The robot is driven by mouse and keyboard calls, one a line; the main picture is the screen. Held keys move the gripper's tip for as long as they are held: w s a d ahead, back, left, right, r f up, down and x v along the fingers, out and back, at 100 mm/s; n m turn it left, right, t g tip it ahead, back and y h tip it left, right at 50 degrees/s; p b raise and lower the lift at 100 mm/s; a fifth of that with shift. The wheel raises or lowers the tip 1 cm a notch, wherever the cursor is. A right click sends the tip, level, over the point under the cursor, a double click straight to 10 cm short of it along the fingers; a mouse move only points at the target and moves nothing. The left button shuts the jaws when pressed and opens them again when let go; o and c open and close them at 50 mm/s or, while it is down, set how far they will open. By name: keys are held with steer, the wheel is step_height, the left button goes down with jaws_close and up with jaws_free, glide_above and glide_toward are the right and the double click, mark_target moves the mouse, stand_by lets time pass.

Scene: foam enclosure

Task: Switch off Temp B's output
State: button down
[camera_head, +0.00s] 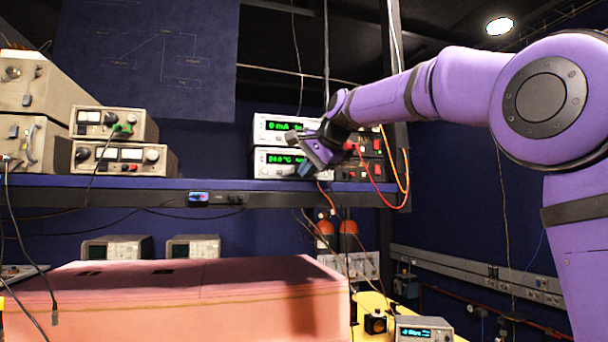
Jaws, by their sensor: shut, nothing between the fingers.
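Two white instruments with green displays are stacked on the blue shelf. The upper one (264,128) shows a reading that looks like mA. The lower one (264,163) shows what looks like 24.0 °C. No name such as Temp B is readable on either. My gripper (305,168) is shut and empty, in front of the right part of the lower instrument. It hides part of both front panels, and I cannot tell whether it touches them. Dark panels with red parts (372,170) are to the right of the gripper.
The blue shelf (225,185) runs under the instruments. Red and orange cables (374,185) hang at the right near a dark post (393,60). Grey meter units (125,157) stand on the shelf's left. A pink foam block (180,300) lies below. The shelf between is clear.

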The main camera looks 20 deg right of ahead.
steer(key=shift+w, duration=0.1)
stand_by(0.5)
steer(key=shift+w, duration=0.35)
steer(key=shift+w, duration=0.3)
stand_by(0.6)
stand_by(0.3)
steer(key=shift+s, duration=0.75)
steer(key=s, duration=0.5)
stand_by(0.9)
